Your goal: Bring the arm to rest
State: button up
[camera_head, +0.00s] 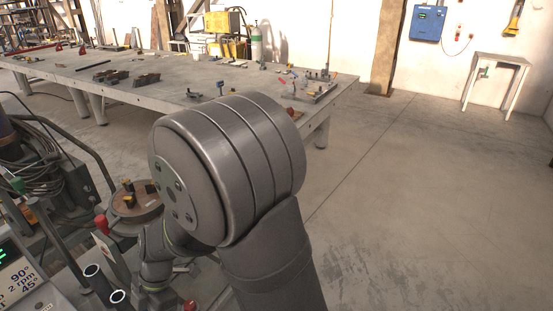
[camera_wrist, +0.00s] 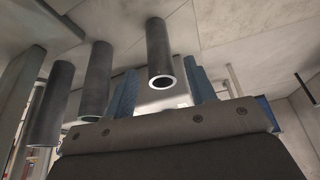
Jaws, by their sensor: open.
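My gripper (camera_wrist: 161,72) shows in the wrist view as two blue fingers set apart above a grey plate with screws. It is open. A dark tube (camera_wrist: 157,48) with a bright open end appears between the fingers in the picture; I cannot tell whether it is within their reach or touching. Nothing is seen gripped. In the head view my large grey arm link fills the middle and the gripper cannot be made out. The positioner's round table (camera_head: 137,213) carries yellow and black pieces, left of my arm and partly hidden.
More dark tubes (camera_wrist: 95,82) hang in the wrist view. In the head view, open pipe ends (camera_head: 94,272) and a control panel (camera_head: 22,280) are close at lower left. A long workbench (camera_head: 180,82) with tools stands behind. The floor (camera_head: 430,190) at right is clear.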

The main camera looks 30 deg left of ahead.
jog(key=v, duration=0.7)
jog(key=x, duration=1.2)
jog(key=shift+d, duration=0.1)
jog(key=shift+r, duration=0.1)
jog(key=r, duration=0.4)
jog(key=shift+w+d+r, duration=0.1)
jog(key=shift+w, duration=0.2)
jog(key=w+d+r, duration=0.6)
jog(key=w+r, duration=0.1)
jog(key=w, duration=0.2)
jog(key=w+d+f+m+t+y, duration=0.1)
jog(key=w+d+f+m+y, duration=0.15)
jog(key=w+m, duration=0.55)
jog(key=w+d+f+m+t+y, duration=0.1)
jog(key=w+d+f+m+t, duration=0.2)
jog(key=w, duration=0.9)
jog(key=w+d+f+m+t, duration=0.3)
jog(key=w+d+m, duration=1)
jog(key=w, duration=0.4)
jog(key=shift+w+d+m+h, duration=0.2)
jog(key=shift+d+m+h, duration=0.15)
jog(key=shift+d, duration=0.35)
